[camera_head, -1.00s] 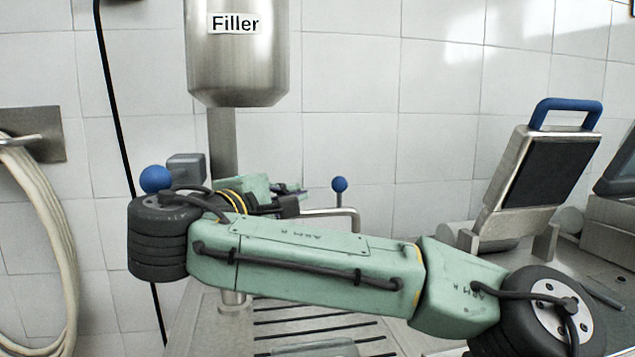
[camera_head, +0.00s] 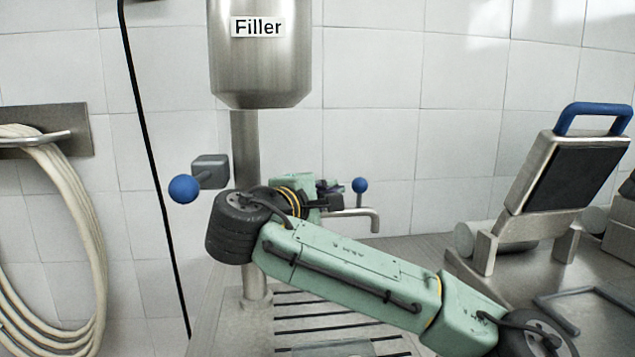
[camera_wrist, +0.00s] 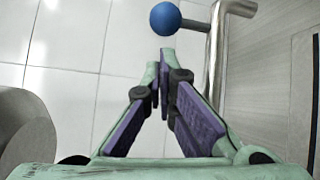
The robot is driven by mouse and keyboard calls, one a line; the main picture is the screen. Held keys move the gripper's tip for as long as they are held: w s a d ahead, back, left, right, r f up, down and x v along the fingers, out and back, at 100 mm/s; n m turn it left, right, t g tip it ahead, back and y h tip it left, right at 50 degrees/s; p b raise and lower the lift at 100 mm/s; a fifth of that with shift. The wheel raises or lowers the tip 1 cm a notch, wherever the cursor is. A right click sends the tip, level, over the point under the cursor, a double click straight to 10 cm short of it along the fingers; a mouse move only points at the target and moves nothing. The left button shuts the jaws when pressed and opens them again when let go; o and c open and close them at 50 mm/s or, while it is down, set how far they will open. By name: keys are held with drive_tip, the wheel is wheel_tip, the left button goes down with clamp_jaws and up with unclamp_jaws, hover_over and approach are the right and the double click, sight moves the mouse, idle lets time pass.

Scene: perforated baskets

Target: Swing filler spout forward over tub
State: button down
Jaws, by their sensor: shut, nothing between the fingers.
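The filler spout (camera_head: 375,219) is a bent metal tube reaching right from the filler's column, its end turned down. A blue ball knob (camera_head: 360,185) stands on a short stem on it. In the wrist view the knob (camera_wrist: 165,18) is just beyond my fingertips, and the spout tube (camera_wrist: 214,65) runs along their right. My gripper (camera_wrist: 162,62) is shut and empty, its fingers converging at the tips. In the head view my gripper (camera_head: 340,192) is just left of the knob's stem; contact cannot be told. I cannot make out a tub clearly.
The steel filler vessel (camera_head: 260,65) hangs above on a column (camera_head: 245,145). Left, another blue ball (camera_head: 184,189) sits on a grey box. A slotted drain (camera_head: 325,310) lies below. A blue-handled machine (camera_head: 560,170) stands right; a coiled hose (camera_head: 65,210) hangs left.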

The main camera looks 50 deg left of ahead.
drive_tip(key=x, duration=0.3)
drive_tip(key=shift+w+p, duration=0.2)
drive_tip(key=shift+p, duration=0.15)
